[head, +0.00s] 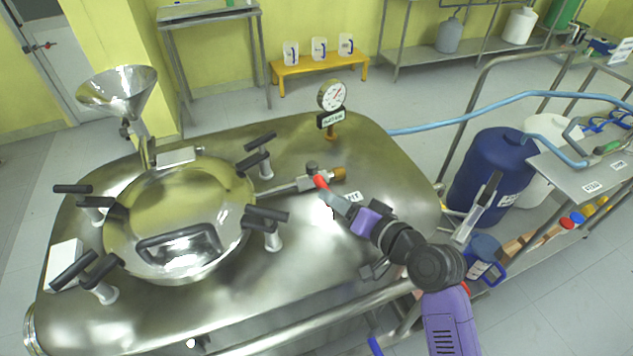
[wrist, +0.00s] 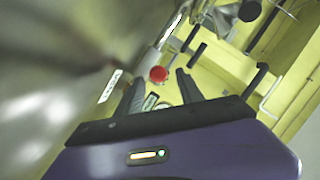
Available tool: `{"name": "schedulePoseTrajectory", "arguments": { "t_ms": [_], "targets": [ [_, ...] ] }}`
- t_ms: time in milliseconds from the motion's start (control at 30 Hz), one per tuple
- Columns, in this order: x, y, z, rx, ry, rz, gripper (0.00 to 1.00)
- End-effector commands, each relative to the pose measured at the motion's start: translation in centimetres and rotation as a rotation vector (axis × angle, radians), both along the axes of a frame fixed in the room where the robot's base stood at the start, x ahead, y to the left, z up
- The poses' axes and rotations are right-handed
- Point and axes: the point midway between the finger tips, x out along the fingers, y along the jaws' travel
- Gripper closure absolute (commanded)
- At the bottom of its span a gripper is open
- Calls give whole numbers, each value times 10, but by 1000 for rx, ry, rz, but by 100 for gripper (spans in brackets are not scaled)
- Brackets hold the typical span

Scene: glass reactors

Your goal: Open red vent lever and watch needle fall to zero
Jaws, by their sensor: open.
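The red vent lever (head: 320,182) sits on a small valve on the steel reactor lid (head: 290,245), right of the round hatch. Its red end also shows in the wrist view (wrist: 158,75), just ahead of my fingers. My gripper (head: 334,203) reaches in from the lower right, close to the lever; in the wrist view (wrist: 158,88) its fingers are apart, with the red end near the gap between the tips. I cannot tell whether they touch it. The pressure gauge (head: 331,95) stands upright behind the valve. Its red needle shows, but the reading is too small to tell.
The round hatch (head: 180,225) with several black-handled clamps and a steel funnel (head: 118,90) take up the lid's left side. A blue hose (head: 460,112) runs off to the right, above a blue drum (head: 490,170). The lid right of the gauge is clear.

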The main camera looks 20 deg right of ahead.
Motion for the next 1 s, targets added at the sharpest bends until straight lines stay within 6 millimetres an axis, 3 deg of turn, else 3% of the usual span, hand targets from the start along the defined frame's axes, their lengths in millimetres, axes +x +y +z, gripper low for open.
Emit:
{"name": "schedulePoseTrajectory", "arguments": {
  "t_ms": [500, 900, 933, 1000],
  "targets": [
    [62, 18, -18, 1, 2, 0, 56],
    [70, 21, -21, 0, 1, 0, 56],
    [70, 21, -21, 0, 1, 0, 58],
    [70, 21, -21, 0, 1, 0, 72]
  ]
}}
